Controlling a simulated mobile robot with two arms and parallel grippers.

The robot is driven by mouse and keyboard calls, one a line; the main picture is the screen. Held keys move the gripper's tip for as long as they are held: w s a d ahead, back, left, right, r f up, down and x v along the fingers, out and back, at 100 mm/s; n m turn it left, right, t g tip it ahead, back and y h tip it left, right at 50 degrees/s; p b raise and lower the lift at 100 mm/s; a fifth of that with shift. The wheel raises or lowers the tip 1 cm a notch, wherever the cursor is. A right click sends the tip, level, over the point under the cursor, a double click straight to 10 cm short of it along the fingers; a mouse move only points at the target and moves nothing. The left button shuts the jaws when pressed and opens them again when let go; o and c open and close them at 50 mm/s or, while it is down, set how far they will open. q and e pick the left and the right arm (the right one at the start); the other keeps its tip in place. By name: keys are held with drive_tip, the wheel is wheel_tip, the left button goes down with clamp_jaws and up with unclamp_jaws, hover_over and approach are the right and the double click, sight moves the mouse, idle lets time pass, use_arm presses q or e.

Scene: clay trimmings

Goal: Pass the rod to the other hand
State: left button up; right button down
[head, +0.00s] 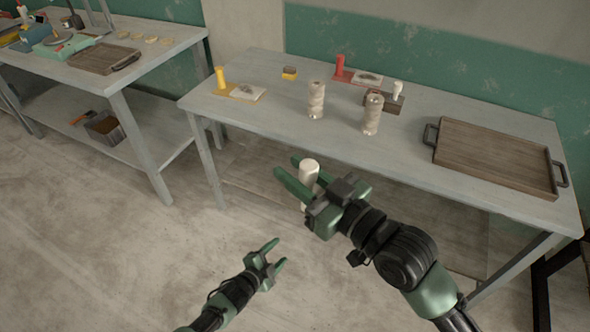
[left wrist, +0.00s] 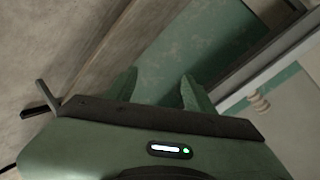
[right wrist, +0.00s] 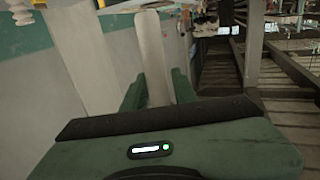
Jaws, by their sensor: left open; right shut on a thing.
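The rod (head: 309,169) is a pale, off-white cylinder. My right gripper (head: 288,168) is shut on it and holds it roughly upright in front of the table's front edge, over the floor. In the right wrist view the rod (right wrist: 153,55) stands between the green fingers, its upper part sticking out beyond them. My left gripper (head: 279,252) is open and empty, lower and to the left of the right gripper, apart from the rod. In the left wrist view its two fingers (left wrist: 159,90) are spread with nothing between them. The rod's lower end is mostly hidden by the right gripper.
The grey table (head: 270,128) bears two rough clay cylinders (head: 316,102) (head: 372,115), yellow and red handled pieces, and a wooden tray (head: 497,123) with dark handles at the right. A second table (head: 175,40) stands at the left. The floor between them is clear.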

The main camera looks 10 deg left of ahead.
use_arm(q)
drive_tip(key=s+a+f+n+g+y, duration=0.2)
drive_tip(key=s+a+f+n+g, duration=0.15)
drive_tip(key=s+f, duration=0.6)
drive_tip(key=s+a+f+n+g+y, duration=0.15)
drive_tip(key=s+a+f+n, duration=0.4)
drive_tip(key=s, duration=0.75)
drive_tip(key=s+a+f+n+g, duration=0.1)
drive_tip(key=s+f+n+g, duration=0.1)
drive_tip(key=s, duration=0.9)
drive_tip(key=s+a+f+n+g+y, duration=0.1)
drive_tip(key=s+f+g, duration=0.2)
drive_tip(key=s, duration=0.9)
drive_tip(key=shift+s+f+n+g, duration=0.2)
drive_tip(key=shift+f+n+g, duration=0.2)
drive_tip(key=shift+f, duration=0.55)
